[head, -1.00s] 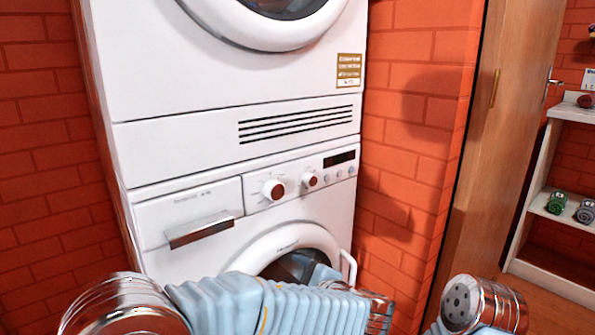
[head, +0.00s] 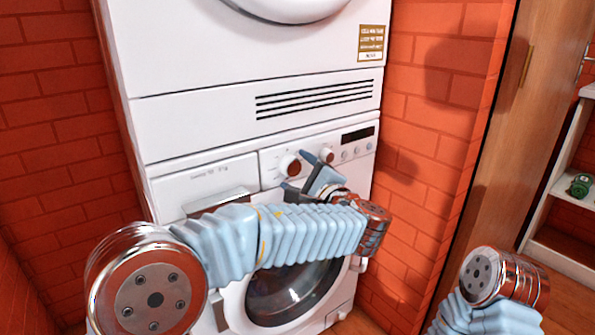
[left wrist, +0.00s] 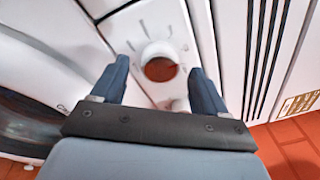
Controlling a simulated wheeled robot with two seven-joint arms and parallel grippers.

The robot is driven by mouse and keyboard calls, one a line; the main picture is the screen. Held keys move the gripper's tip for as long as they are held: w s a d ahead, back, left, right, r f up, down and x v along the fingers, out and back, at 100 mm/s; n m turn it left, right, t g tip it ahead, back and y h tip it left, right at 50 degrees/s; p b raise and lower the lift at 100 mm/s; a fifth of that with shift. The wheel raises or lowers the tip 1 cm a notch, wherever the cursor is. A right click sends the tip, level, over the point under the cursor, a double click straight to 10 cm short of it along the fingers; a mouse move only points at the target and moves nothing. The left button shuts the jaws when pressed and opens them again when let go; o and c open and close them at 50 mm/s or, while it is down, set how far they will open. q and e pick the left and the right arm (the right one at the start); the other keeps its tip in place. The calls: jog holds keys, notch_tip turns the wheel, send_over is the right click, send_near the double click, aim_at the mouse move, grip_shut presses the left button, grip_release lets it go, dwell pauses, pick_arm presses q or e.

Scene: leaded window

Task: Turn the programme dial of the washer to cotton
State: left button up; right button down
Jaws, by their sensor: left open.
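The washer (head: 165,200) is the lower white machine of a stack. Its panel carries a larger white dial with a red-brown face (head: 290,165), probably the programme dial, and a smaller knob (head: 326,155) to its right. My left gripper (head: 294,170) is open at the panel, close to the larger dial. In the left wrist view, the larger dial (left wrist: 160,66) shows between the open fingers (left wrist: 159,68), with tick marks around it. I see no clear contact, and cannot read the programme names. My right gripper is out of view.
The drawer handle (head: 218,203) sticks out left of the dials. The round door (head: 290,295) is below, partly behind my left arm. A dark display (head: 358,135) and small buttons lie right of the knobs. A brick wall (head: 425,110) stands close on the right.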

pick_arm(q)
jog(key=shift+w+a, duration=0.25)
jog(key=shift+w, duration=0.25)
jog(key=shift+c, duration=0.2)
jog(key=c, duration=1)
jog(key=shift+r+m+p, duration=0.25)
jog(key=shift+m+p, duration=0.25)
jog(key=shift+p, duration=0.3)
jog(key=m+g+p, duration=0.1)
jog(key=m+p, duration=0.4)
jog(key=p, duration=0.3)
jog(key=shift+r+m, duration=0.15)
jog(key=shift+m, duration=0.15)
jog(key=shift+f+m+p, duration=0.2)
jog(key=shift+m+p, duration=0.7)
jog(key=shift+p, duration=0.15)
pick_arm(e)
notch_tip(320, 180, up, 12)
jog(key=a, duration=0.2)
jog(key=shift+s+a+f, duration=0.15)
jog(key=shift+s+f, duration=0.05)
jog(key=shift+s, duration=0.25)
